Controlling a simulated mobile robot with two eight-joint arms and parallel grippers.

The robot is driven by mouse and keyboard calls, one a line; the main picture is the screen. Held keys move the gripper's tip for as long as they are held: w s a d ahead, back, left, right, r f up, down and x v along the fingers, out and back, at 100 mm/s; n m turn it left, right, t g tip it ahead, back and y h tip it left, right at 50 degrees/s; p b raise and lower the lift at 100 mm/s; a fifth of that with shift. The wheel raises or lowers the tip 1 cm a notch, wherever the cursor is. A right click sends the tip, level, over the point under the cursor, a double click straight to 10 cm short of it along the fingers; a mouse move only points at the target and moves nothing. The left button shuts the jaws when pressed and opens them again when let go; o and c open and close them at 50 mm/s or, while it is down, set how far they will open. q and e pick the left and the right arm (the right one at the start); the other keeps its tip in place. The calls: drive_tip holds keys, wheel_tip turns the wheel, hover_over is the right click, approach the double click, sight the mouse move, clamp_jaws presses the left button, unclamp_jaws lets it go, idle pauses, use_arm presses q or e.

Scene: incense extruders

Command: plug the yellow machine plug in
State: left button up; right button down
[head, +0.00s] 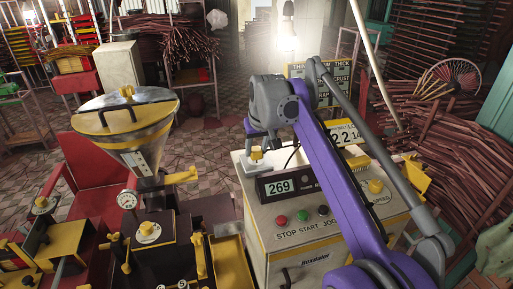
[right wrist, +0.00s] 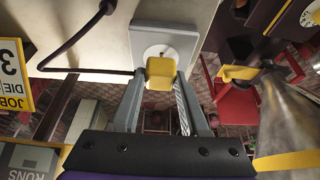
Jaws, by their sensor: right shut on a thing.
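The yellow plug (head: 257,154) is held between the fingertips of my right gripper (head: 257,147), which is shut on it. In the right wrist view the plug (right wrist: 160,72) overlaps the lower edge of the round socket face (right wrist: 155,50) on a pale grey plate (right wrist: 182,43). In the head view this plate (head: 236,183) is at the left end of the cream control box (head: 300,250). I cannot tell whether the pins are in the socket. A dark cord (right wrist: 85,70) runs towards the plug. My left gripper is not in view.
The control box carries a "269" display (head: 278,188) and coloured buttons (head: 281,220). A steel hopper (head: 140,150) with a yellow lid stands to the left on the extruder. Bundles of sticks (head: 450,165) fill the right side.

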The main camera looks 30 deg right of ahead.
drive_tip(key=shift+f+b, duration=0.3)
drive_tip(key=shift+f, duration=0.35)
drive_tip(key=shift+c, duration=1.7)
unclamp_jaws()
drive_tip(key=shift+r, duration=0.1)
drive_tip(key=p+v, duration=0.1)
drive_tip(key=v, duration=0.9)
drive_tip(key=shift+s+r+p, duration=0.25)
drive_tip(key=shift+r+p, duration=0.05)
drive_tip(key=shift+p, duration=0.05)
drive_tip(key=shift+f, duration=0.1)
